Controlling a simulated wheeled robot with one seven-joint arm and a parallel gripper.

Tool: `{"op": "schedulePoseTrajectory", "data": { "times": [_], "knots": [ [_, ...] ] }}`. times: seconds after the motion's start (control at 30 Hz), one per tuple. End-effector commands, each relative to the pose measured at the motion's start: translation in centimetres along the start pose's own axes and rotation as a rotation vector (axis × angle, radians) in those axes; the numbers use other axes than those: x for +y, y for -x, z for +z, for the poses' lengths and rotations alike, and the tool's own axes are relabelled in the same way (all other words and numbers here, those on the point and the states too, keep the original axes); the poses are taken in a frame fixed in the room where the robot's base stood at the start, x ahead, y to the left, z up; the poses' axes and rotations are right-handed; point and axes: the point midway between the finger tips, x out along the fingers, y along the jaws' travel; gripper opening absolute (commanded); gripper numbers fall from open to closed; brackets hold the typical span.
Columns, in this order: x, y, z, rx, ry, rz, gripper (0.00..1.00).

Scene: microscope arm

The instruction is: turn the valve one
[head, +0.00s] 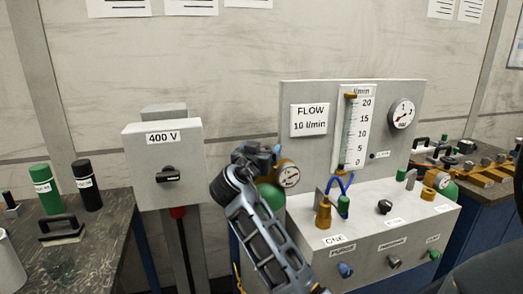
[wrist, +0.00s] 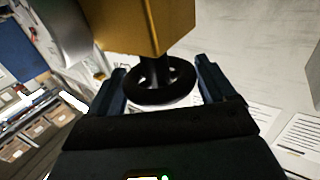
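In the wrist view, a black handwheel (wrist: 160,83) on a dark stem sits against a brass block (wrist: 150,25). My gripper (wrist: 160,80) is open, with one dark finger on each side of the wheel. Small gaps seem to show between the fingers and the rim. In the head view, my gripper (head: 262,153) is beside a green cylinder (head: 270,195) with a brass-rimmed gauge (head: 288,176); my arm hides the wheel there. A label that seems to read ONE (head: 335,239) is on the grey panel, near a brass fitting (head: 323,213).
The grey flow panel (head: 440,213) with knobs, tubes and a scale stands right of my arm. A 400 V switch box (head: 160,190) is to the left. Benches with bottles (head: 87,185) and brass parts (head: 480,170) flank both sides.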

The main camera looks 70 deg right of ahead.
Motion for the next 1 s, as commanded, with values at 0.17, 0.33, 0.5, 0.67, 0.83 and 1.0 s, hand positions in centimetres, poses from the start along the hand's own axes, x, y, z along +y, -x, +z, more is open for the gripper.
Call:
{"op": "schedulePoseTrajectory", "data": {
  "times": [0.17, 0.33, 0.5, 0.67, 0.83, 1.0],
  "knots": [
    [0.0, 0.02, 0.0, 0.0, 0.0, 0.0, 0.66],
    [0.0, 0.02, 0.0, 0.0, 0.0, 0.0, 0.49],
    [0.01, 0.04, 0.02, 0.0, 0.0, -0.009, 0.49],
    [0.03, 0.08, 0.07, 0.0, -0.001, -0.053, 0.49],
    [0.09, 0.1, -0.01, 0.0, -0.001, -0.152, 0.49],
    [0.1, 0.08, -0.21, -0.001, -0.002, -0.266, 0.49]
  ]
}}
